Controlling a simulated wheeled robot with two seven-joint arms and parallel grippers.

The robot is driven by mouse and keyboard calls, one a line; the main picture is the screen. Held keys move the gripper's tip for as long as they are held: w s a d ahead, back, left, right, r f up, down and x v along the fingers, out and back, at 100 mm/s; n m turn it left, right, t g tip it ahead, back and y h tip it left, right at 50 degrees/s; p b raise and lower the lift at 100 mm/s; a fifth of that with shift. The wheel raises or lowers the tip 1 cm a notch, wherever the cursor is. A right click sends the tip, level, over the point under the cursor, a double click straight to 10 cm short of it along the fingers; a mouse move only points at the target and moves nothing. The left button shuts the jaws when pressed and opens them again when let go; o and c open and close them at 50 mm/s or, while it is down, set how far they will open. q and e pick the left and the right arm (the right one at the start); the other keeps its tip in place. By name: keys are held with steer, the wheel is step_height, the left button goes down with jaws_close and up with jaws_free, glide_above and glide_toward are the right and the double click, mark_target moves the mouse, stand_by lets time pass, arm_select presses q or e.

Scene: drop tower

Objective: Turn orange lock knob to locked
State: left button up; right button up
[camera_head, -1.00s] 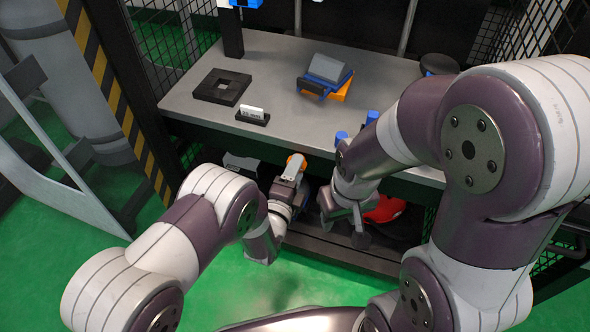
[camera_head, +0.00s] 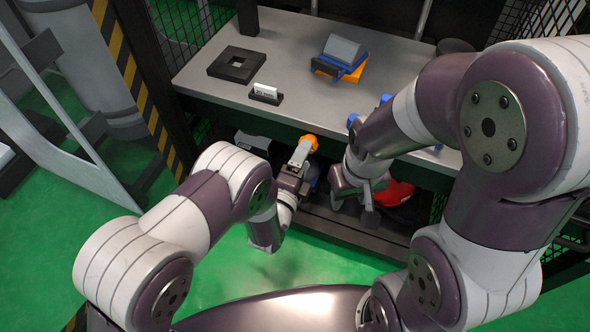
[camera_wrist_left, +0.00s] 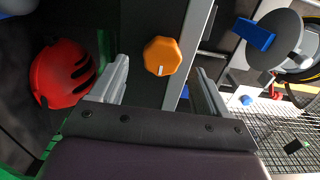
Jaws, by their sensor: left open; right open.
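The orange lock knob (camera_head: 309,141) sits at the bench's front edge in the head view, just beyond my left gripper (camera_head: 300,155). In the left wrist view the knob (camera_wrist_left: 161,54) is faceted, with a small white mark at its lower edge. It appears between the two open fingers of my left gripper (camera_wrist_left: 162,88), nearer their far ends. No contact is visible; the exact gap cannot be judged. My right gripper (camera_head: 354,207) is open and empty, below the bench edge to the right of the knob.
A grey bench (camera_head: 290,50) carries a black square frame (camera_head: 236,65), a small sign (camera_head: 266,93) and a blue-and-orange device (camera_head: 341,58). A red helmet-like object (camera_head: 398,191) lies on the lower shelf behind my right gripper. Mesh walls flank the bench.

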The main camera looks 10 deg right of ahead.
arm_select(q)
steer(key=p+v, duration=0.3)
steer(key=v, duration=0.7)
steer(key=shift+s+a, duration=0.1)
